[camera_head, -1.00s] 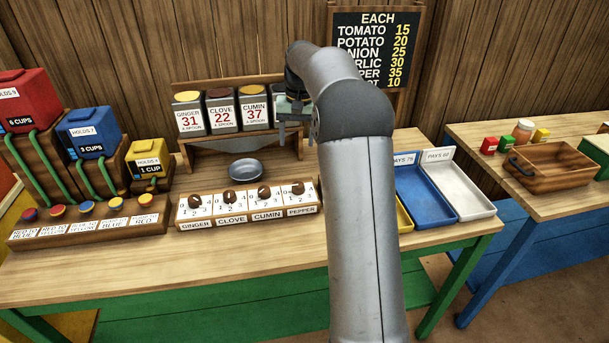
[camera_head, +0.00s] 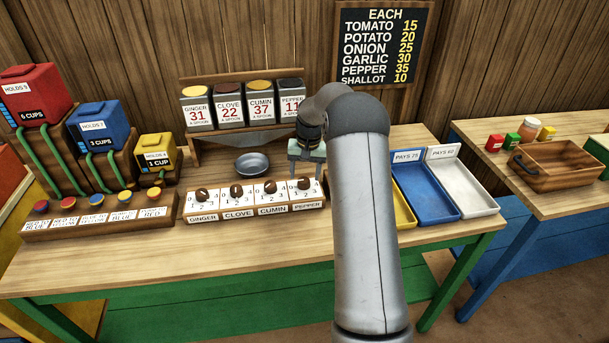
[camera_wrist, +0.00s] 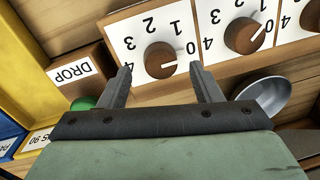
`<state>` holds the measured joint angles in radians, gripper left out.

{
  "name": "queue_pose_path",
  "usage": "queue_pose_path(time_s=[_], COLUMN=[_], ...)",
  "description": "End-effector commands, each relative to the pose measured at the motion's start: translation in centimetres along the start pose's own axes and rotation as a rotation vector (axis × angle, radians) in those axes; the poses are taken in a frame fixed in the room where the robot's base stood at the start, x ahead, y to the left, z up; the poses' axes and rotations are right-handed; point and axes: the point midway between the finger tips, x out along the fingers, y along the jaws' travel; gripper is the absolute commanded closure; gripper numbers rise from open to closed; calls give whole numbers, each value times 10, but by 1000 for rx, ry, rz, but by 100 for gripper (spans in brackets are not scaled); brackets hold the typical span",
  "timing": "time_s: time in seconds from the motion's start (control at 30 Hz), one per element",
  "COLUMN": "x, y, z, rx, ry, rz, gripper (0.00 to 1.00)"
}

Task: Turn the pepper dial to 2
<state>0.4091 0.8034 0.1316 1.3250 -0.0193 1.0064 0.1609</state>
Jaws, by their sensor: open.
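The pepper dial (camera_head: 304,184) is the rightmost brown round knob on the white dial panel, above the PEPPER label (camera_head: 307,206). In the wrist view the same dial (camera_wrist: 160,58) is the leftmost knob, and its white mark points toward the 0 side of its scale. My gripper (camera_head: 305,165) is just behind and above the pepper dial in the head view. In the wrist view its two fingers (camera_wrist: 161,70) are spread apart and empty, with the dial seen between and beyond their tips. I see no contact with the dial.
The cumin dial (camera_wrist: 243,36) is beside the pepper dial. A DROP block (camera_wrist: 75,72) stands on the other side. A grey bowl (camera_head: 252,165) sits behind the panel, below the spice jars (camera_head: 229,107). Blue (camera_head: 425,198) and white trays (camera_head: 462,190) lie right of my arm.

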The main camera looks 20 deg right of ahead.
Motion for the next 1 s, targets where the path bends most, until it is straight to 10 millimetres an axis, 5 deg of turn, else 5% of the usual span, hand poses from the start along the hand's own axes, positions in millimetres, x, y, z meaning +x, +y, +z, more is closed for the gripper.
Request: queue_pose_path(time_s=[0.2,0.5,0.7,1.0], x=[20,23,23,23], y=[0,0,0,0], z=[0,0,0,0], rx=[-1,-1,-1,-25], ry=[0,0,1,0], rz=[1,0,0,0], gripper=[42,42,86,86])
